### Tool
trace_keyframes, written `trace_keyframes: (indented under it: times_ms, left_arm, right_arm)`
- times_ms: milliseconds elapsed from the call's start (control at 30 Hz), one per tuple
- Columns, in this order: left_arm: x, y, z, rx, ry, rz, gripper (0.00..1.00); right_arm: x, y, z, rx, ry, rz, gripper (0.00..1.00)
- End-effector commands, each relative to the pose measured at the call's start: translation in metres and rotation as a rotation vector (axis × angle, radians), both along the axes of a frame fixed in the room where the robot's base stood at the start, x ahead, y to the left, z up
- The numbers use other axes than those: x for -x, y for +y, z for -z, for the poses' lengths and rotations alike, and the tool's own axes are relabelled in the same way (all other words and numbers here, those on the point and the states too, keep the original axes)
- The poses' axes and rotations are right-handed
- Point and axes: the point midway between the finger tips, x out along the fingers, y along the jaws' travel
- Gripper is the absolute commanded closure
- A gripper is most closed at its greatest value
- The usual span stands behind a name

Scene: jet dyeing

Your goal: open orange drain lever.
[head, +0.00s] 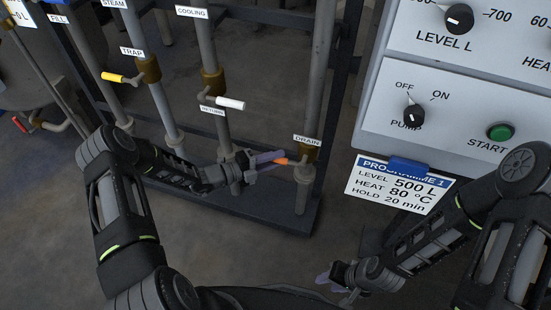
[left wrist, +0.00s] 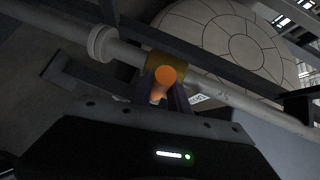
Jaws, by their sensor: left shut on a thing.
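The orange drain lever (head: 281,161) sticks out to the left from the brass valve (head: 308,153) on the drain pipe, below the DRAIN label (head: 307,140). My left gripper (head: 270,160) is shut on the lever, its purple fingers around the handle. In the left wrist view the lever's round orange end (left wrist: 165,75) shows between the fingers, in front of the brass valve body (left wrist: 160,62). The fingers partly hide the handle. My right gripper (head: 335,279) is low at the bottom right, away from the lever; its opening is too small to tell.
The control panel (head: 440,120) and programme card (head: 398,185) are right of the drain pipe. The floor below is clear.

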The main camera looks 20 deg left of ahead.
Motion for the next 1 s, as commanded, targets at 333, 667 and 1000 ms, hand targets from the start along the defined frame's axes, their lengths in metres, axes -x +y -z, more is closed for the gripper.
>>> trace_keyframes:
  times_ms: [333,667,1000]
  left_arm:
    - [0.0003,0.0001,0.0003,-0.001,0.001,0.000,1.00]
    - [0.0003,0.0002,0.0003,-0.001,0.001,0.000,1.00]
    - [0.0004,0.0002,0.0005,-0.001,0.001,0.000,1.00]
  right_arm:
    - [0.0000,0.0000,0.0000,0.000,0.000,0.000,0.64]
    - [0.0000,0.0000,0.0000,0.000,0.000,0.000,0.64]
    - [0.0000,0.0000,0.0000,0.000,0.000,0.000,0.64]
